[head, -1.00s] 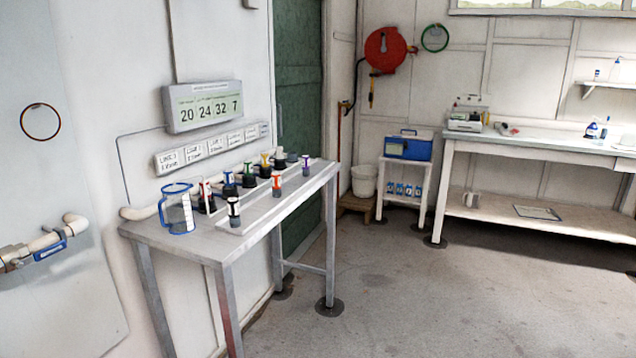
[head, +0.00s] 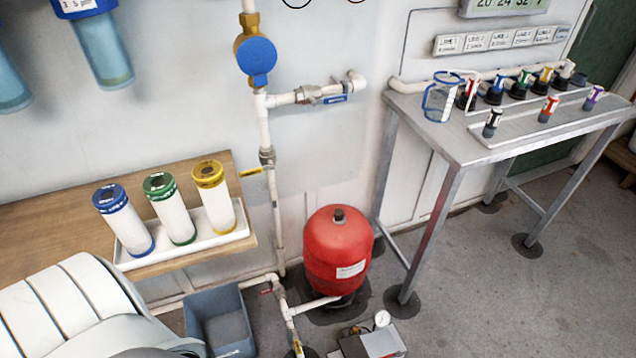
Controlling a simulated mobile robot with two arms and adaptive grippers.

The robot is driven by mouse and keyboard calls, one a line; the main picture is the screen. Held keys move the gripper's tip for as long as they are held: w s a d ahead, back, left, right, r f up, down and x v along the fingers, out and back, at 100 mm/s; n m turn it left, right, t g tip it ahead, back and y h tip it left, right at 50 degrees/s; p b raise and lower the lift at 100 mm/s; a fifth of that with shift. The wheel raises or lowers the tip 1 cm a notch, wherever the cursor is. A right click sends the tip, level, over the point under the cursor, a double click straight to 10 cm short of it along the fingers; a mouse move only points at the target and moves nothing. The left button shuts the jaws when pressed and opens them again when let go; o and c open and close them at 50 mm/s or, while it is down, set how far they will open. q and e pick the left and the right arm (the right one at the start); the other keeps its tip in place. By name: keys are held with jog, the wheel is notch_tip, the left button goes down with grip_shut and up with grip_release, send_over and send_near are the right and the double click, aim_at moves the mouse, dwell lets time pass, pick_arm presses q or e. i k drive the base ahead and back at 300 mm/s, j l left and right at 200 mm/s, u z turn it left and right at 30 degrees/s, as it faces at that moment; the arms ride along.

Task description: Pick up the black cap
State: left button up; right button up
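A small upright piece with a black and white top (head: 492,122) stands on the front strip of the grey metal table at the upper right. It is the nearest black-topped piece and may be the black cap. An orange-red one (head: 548,108) and a purple one (head: 593,97) stand farther along the same strip. Behind them is a row of dark-based pieces with coloured tops, including red (head: 470,93), blue (head: 496,88) and yellow (head: 543,77). Neither of my grippers is in view.
A clear jug with a blue rim (head: 441,98) stands at the table's left end. A red tank (head: 338,250), white pipes and a grey bin (head: 220,322) are on the floor. White filter cartridges (head: 176,208) stand in a tray on a wooden bench.

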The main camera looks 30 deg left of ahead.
aim_at(339, 213)
jog(key=u, duration=0.9)
jog(key=k+j+u, duration=0.15)
jog(key=k+u, duration=0.2)
jog(key=k, duration=0.3)
jog(key=i+l+u, duration=0.1)
jog(key=u, duration=0.3)
jog(key=l+u, duration=0.6)
jog(key=u, duration=0.25)
jog(key=l, duration=2.65)
